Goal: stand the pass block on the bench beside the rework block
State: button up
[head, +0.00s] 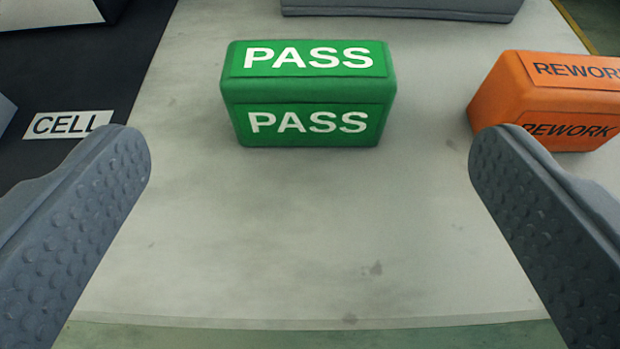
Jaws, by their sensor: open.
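The green pass block (308,92) stands on the light grey bench (290,230), with PASS in white on its top and front faces. The orange rework block (550,100) stands on the same bench to its right, with a clear gap between them. The rework block is cut off by the right picture edge, and my right finger covers its lower left part. My gripper (310,150) is open and empty. Its two grey studded fingers are spread wide, nearer to me than the pass block, which shows between and beyond the fingertips.
A dark surface with a white CELL label (68,124) lies at the left. A grey object (400,8) sits behind the pass block at the top edge. The bench is bare in front of the pass block, up to its near edge.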

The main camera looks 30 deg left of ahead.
jog(key=shift+v, duration=0.8)
jog(key=shift+s+f, duration=0.1)
jog(key=w+d+r+m+t+h, duration=0.15)
jog(key=d+r, duration=0.25)
jog(key=r, duration=0.5)
jog(key=w+d+r+m+t+h, duration=0.1)
jog(key=w+d+r+h, duration=0.2)
jog(key=r, duration=0.5)
jog(key=d+r+m+t+h, duration=0.1)
jog(key=d+r+h, duration=0.1)
jog(key=d+r, duration=0.5)
jog(key=s+r+m, duration=0.1)
jog(key=s+r, duration=0.4)
jog(key=r, duration=0.4)
jog(key=s+r+m, duration=0.1)
jog(key=s+r, duration=0.5)
jog(key=r, duration=0.4)
jog(key=s+r+m+h, duration=0.1)
jog(key=s+r, duration=0.5)
jog(key=r, duration=0.3)
jog(key=shift+a+r+t, duration=0.15)
jog(key=shift+r+t, duration=0.15)
jog(key=shift+t, duration=0.05)
jog(key=shift+s, duration=0.15)
